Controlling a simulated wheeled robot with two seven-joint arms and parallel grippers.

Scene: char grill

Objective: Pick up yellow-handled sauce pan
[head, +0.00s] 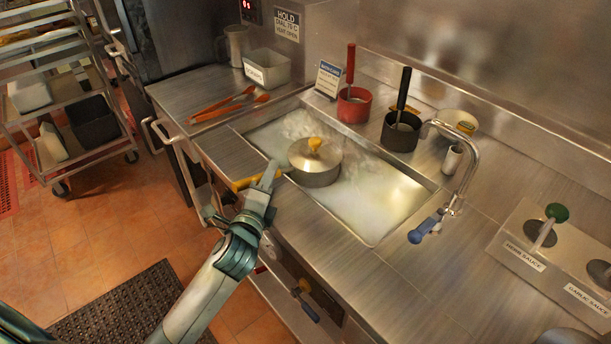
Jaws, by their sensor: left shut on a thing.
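The sauce pan (314,176) is a grey pot with a lid and a yellow knob. It sits in the steaming, recessed basin. Its yellow handle (243,183) points left over the basin's front-left edge. My left gripper (267,180) is shut on the yellow handle, close to the pan's left side, and its fingers hide part of the handle. I cannot tell whether the pan is lifted off the basin's surface. My right gripper is not in view.
The steaming basin (384,211) has a metal rim. A red pot (353,109) and a black pot (400,134) stand behind it. A blue-handled faucet (427,226) is on the right. Orange tongs (231,104) lie on the left counter. A rack cart (88,128) stands far left.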

